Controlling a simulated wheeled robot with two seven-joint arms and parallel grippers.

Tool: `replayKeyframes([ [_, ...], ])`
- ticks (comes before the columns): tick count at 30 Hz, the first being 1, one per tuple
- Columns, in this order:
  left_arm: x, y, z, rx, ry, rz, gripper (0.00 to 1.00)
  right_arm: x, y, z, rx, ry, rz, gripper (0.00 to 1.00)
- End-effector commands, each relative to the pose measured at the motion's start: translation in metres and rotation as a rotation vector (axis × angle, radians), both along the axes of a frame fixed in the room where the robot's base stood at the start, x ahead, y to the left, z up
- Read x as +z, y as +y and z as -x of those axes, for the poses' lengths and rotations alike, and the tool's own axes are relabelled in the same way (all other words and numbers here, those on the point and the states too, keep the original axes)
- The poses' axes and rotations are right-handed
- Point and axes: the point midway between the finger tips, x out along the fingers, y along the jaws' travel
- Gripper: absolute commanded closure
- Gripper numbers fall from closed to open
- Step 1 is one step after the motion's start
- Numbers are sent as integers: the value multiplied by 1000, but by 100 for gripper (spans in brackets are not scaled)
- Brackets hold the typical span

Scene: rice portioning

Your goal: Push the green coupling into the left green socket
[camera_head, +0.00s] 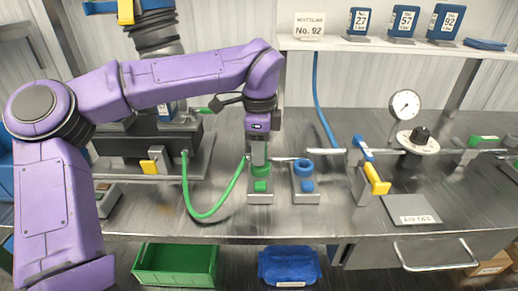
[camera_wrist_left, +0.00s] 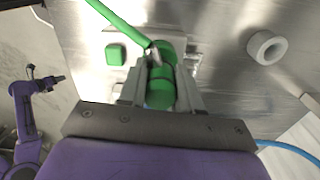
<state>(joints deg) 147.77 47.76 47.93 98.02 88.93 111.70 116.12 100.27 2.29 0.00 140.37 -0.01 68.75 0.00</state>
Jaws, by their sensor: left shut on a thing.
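My left gripper (camera_head: 259,162) points down over the left station and is shut on the green coupling. In the left wrist view the green coupling (camera_wrist_left: 160,94) sits between the two fingers, and the green hose (camera_wrist_left: 118,22) runs to it. The left green socket (camera_head: 261,171) is directly below the fingertips on a metal base with a green square. It also shows in the left wrist view (camera_wrist_left: 166,48). Coupling and socket are very close; I cannot tell whether they touch. My right gripper (camera_wrist_left: 61,78) is small at the left of the left wrist view, its opening unclear.
A blue socket (camera_head: 304,167) stands just right of the green one. A yellow-handled lever (camera_head: 377,180) and a gauge (camera_head: 405,104) stand right.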

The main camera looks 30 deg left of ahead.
Motion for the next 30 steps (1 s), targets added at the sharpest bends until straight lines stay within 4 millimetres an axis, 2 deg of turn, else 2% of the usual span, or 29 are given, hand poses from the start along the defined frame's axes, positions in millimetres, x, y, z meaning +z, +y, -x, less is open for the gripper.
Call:
replayKeyframes([
  [30,-10,0,0,0,2,0,100,-10,0,0,0,0,0,57],
])
